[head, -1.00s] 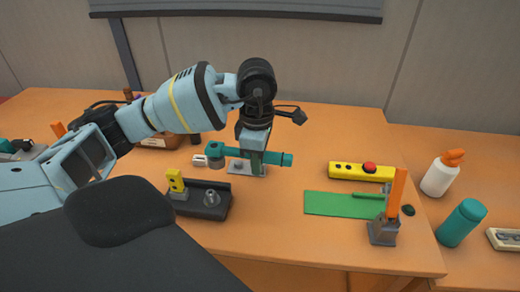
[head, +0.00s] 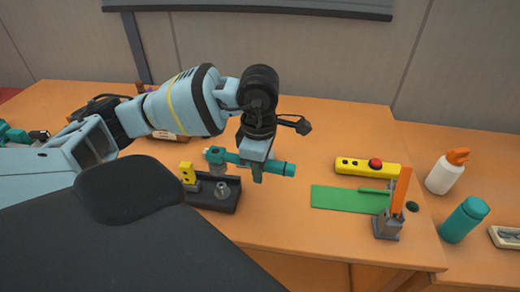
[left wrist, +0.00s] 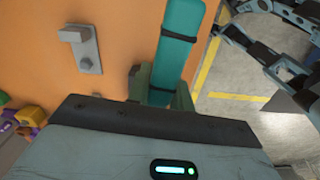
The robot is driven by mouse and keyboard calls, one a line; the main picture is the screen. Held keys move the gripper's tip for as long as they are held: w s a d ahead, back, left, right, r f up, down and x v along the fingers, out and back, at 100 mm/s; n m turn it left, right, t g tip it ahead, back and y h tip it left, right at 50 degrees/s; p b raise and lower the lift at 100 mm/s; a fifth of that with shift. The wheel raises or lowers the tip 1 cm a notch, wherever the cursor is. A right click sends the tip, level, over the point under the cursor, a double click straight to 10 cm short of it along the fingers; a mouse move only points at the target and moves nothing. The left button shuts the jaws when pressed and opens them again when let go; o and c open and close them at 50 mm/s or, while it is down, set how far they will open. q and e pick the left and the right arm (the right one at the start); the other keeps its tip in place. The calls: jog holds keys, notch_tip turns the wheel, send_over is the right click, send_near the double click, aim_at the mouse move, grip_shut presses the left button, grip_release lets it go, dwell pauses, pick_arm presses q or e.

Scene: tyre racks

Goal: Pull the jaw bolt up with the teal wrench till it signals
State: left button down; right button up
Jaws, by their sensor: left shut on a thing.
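My left gripper (head: 257,171) points down and is shut on the handle of the teal wrench (head: 284,169). The wrench lies roughly level, its head to the left with a grey socket-like part below it. In the left wrist view the banded teal handle (left wrist: 178,45) runs between the fingers (left wrist: 160,88). A grey flanged bolt (head: 222,190), which looks like the jaw bolt, stands upright in a black fixture (head: 222,205) beside a yellow block (head: 188,174). The wrench head is behind the bolt in the picture, apart from it. My right gripper is not in view.
Right of the gripper are a yellow box with a red button (head: 350,166), a green mat (head: 335,200) and an orange upright on a grey base (head: 387,226). A white bottle (head: 440,178) and teal bottle (head: 460,222) stand farther right. A grey bracket plate (left wrist: 88,62) shows in the wrist view.

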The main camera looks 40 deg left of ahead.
pick_arm(q)
jog(key=shift+f, duration=0.1)
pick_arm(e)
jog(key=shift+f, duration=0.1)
